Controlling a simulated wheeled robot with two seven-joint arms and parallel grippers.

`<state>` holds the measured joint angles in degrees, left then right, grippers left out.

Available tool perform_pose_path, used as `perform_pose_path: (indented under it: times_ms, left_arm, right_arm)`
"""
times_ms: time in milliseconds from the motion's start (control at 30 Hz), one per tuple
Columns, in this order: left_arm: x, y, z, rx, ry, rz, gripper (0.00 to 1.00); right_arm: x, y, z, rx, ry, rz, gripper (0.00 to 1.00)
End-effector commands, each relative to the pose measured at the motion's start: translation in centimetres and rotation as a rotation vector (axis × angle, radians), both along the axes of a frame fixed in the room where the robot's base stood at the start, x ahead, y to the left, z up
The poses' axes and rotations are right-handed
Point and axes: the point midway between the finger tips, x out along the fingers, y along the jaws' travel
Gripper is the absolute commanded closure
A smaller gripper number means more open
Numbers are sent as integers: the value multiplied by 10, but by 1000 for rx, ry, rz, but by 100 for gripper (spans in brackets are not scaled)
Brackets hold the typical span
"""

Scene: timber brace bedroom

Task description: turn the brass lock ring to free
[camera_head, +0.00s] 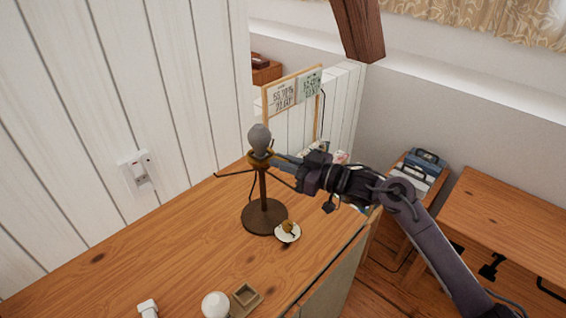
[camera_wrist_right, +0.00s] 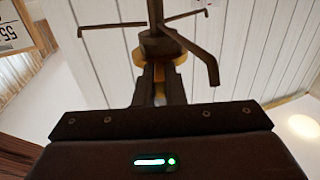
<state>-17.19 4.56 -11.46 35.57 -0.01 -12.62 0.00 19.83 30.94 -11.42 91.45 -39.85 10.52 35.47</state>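A dark lamp stand (camera_head: 264,215) stands upright on the wooden desk, with thin arms spreading out near its top. The brass lock ring (camera_head: 259,159) sits around the top of its stem, below a grey bulb (camera_head: 259,138). My right gripper (camera_head: 273,161) reaches in from the right at ring height. In the right wrist view, its fingers (camera_wrist_right: 159,82) are close together against the brass ring (camera_wrist_right: 138,57), with a narrow brass-coloured strip between them. They look shut on part of the ring. Its far side is hidden. My left gripper is out of view.
A white saucer (camera_head: 287,233) with a small brass-coloured item lies beside the lamp base. A white bulb (camera_head: 215,305) and a small wooden tray (camera_head: 254,300) are at the desk's front. A framed display (camera_head: 293,91) stands behind. The desk's left part (camera_head: 150,245) is clear.

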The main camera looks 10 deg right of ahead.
Motion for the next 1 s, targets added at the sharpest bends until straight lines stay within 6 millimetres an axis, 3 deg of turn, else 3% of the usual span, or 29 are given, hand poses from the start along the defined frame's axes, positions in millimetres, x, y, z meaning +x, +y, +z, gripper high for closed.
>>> perform_pose_path:
  times_ms: [167, 467, 1000]
  left_arm:
    - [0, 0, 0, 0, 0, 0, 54]
    - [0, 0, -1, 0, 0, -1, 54]
    - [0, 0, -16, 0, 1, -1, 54]
  right_arm:
    - [0, 0, 0, 0, 0, -1, 69]
    - [-2, -2, -1, 0, 0, -2, 69]
    - [-49, -57, -2, -1, 1, -1, 69]
